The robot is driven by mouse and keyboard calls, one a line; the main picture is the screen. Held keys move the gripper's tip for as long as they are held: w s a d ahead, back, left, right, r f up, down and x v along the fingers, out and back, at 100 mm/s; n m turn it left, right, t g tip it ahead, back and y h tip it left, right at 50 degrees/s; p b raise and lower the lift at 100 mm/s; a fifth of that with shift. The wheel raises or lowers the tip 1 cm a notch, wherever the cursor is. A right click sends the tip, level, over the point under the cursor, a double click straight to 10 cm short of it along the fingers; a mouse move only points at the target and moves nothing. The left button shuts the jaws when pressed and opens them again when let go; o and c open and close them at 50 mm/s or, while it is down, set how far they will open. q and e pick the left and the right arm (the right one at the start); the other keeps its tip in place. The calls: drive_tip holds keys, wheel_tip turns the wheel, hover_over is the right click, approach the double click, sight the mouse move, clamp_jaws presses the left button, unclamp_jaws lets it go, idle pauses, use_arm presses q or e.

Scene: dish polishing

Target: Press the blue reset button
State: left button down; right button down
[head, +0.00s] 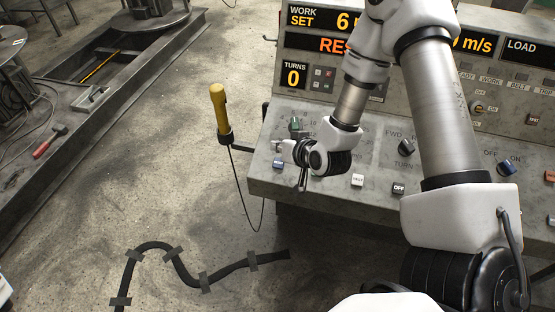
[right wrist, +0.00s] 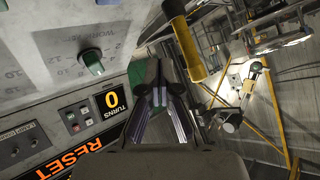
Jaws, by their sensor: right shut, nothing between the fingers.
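The small blue button (head: 278,164) sits near the front left corner of the sloped console. Its label is too small to read. My right gripper (head: 280,146) hangs over the console's left end, close above and behind the button in the picture, and I see no contact. In the right wrist view its dark fingers (right wrist: 158,75) are together and empty. The blue button cannot be made out there. My left gripper is out of view.
The grey console (head: 375,190) also has a white button (head: 358,180), a black OFF button (head: 399,188) and a green knob (head: 295,124). A yellow-handled tool (head: 219,107) stands upright left of the console. A taped black cable (head: 190,280) lies on the floor.

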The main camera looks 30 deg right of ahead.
sight(275, 160)
drive_tip(key=f+b, duration=0.2)
drive_tip(key=f, duration=0.1)
drive_tip(key=w+d+f+b, duration=0.1)
drive_tip(key=f+b, duration=0.1)
drive_tip(key=w+d+f+b, duration=0.1)
drive_tip(key=f+b, duration=0.1)
drive_tip(key=f, duration=0.1)
drive_tip(key=shift+w+f, duration=0.2)
drive_tip(key=shift+f, duration=0.1)
drive_tip(key=shift+a, duration=0.1)
idle(1.1)
drive_tip(key=shift+w+f+b, duration=0.1)
drive_tip(key=shift+f+b, duration=0.2)
drive_tip(key=shift+f, duration=0.05)
drive_tip(key=shift+w+d+f+b, duration=0.1)
drive_tip(key=shift+d+f+b, duration=0.15)
drive_tip(key=shift+f+b, duration=0.2)
idle(0.6)
idle(0.4)
drive_tip(key=shift+s+a+r+p, duration=0.15)
drive_tip(key=shift+r+p, duration=0.25)
drive_tip(key=shift+r, duration=0.05)
drive_tip(key=shift+s+a+r+p, duration=0.1)
drive_tip(key=shift+r+p, duration=0.25)
drive_tip(key=shift+r, duration=0.05)
